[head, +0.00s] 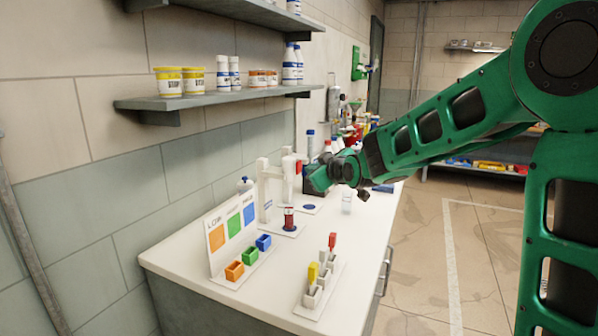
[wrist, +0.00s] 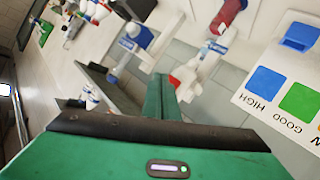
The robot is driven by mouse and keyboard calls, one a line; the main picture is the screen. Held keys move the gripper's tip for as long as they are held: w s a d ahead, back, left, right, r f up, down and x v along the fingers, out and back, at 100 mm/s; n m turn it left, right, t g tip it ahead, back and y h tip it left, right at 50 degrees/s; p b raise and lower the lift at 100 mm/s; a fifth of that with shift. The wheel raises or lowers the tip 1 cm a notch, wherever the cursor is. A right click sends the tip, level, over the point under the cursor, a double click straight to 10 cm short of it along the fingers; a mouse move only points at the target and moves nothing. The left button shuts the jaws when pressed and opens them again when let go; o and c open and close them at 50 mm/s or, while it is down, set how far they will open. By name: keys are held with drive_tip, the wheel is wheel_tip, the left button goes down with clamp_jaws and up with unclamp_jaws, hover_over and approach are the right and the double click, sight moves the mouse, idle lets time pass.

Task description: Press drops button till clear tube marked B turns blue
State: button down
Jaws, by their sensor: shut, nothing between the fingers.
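My gripper (head: 318,180) is shut and empty, held over the far part of the counter near the white dispenser stands. In the wrist view its green fingers (wrist: 160,97) are together, pointing towards white parts with blue labels. The nearer white stand (head: 264,188) has a dark red tube (head: 289,218) standing on its base. The farther white stand (head: 289,180) is just left of my gripper, with a dark round spot on its base. I cannot make out a drops button or a letter B on any tube. The gripper partly hides what lies behind it.
A LOW-GOOD-HIGH colour card (head: 230,228) stands behind orange, green and blue boxes (head: 249,257). A white rack (head: 318,292) with yellow and red-topped pieces is at the front. A clear jar (head: 347,201) stands right of the gripper. A shelf (head: 215,98) hangs above.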

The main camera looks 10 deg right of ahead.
drive_tip(key=shift+s+d, duration=0.75)
drive_tip(key=shift+d, duration=0.25)
drive_tip(key=shift+s+d, duration=0.75)
drive_tip(key=shift+d, duration=0.25)
drive_tip(key=shift+d, duration=0.1)
drive_tip(key=s+d+f+m+g+h, duration=0.2)
drive_tip(key=s+d+f+m+g, duration=0.2)
drive_tip(key=s+d+f, duration=0.55)
drive_tip(key=s+d+f+m+g+h, duration=0.2)
drive_tip(key=s+d+m+g, duration=0.3)
drive_tip(key=s, duration=0.9)
drive_tip(key=s+f+m+g, duration=0.2)
drive_tip(key=s, duration=1)
drive_tip(key=s+d+f+m+g+y, duration=0.1)
drive_tip(key=s+f+m+g, duration=0.1)
drive_tip(key=s, duration=1)
drive_tip(key=shift+s+d+m+g, duration=0.25)
drive_tip(key=shift+m+g, duration=0.25)
drive_tip(key=shift+g, duration=0.3)
drive_tip(key=shift+w+f, duration=0.15)
drive_tip(key=shift+w, duration=0.05)
